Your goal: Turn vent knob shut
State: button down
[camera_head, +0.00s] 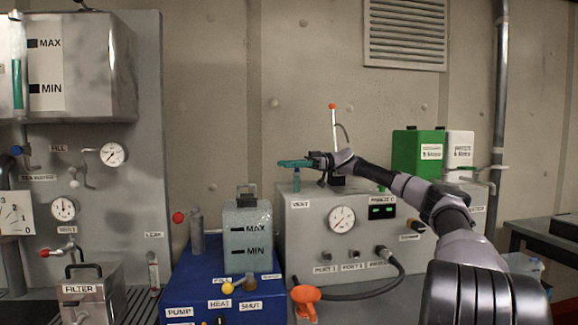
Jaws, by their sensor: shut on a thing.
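The vent knob (291,163) is a flat teal handle on a short teal stem, standing on top of the grey metal box (300,238) above its VENT label. My gripper (314,160) reaches in from the right and is shut on the right end of the vent knob. The handle lies about level and points left out of the jaws. The fingertips are small and dark here, so their exact contact is hard to see.
A thin rod with an orange tip (333,108) rises just behind my gripper. Green (418,152) and white (459,147) containers stand at the box's right rear. Open air lies above the knob.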

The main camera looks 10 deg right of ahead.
jog(key=shift+c, duration=2.1)
grip_release()
jog(key=shift+t, duration=0.3)
jog(key=shift+w+d+m+t+h, duration=0.1)
jog(key=shift+w+m+t+h, duration=0.35)
jog(key=shift+m+t, duration=1.7)
jog(key=shift+w+d+m+t+h, duration=0.1)
jog(key=shift+w+m+t+h, duration=0.35)
jog(key=shift+m+t, duration=1.65)
jog(key=shift+w+m+t+h, duration=0.45)
jog(key=shift+m+t, duration=0.5)
jog(key=shift+t, duration=2.3)
jog(key=shift+w+d+m+t+h, duration=0.1)
jog(key=shift+m+t+h, duration=0.85)
jog(key=shift+t, duration=0.15)
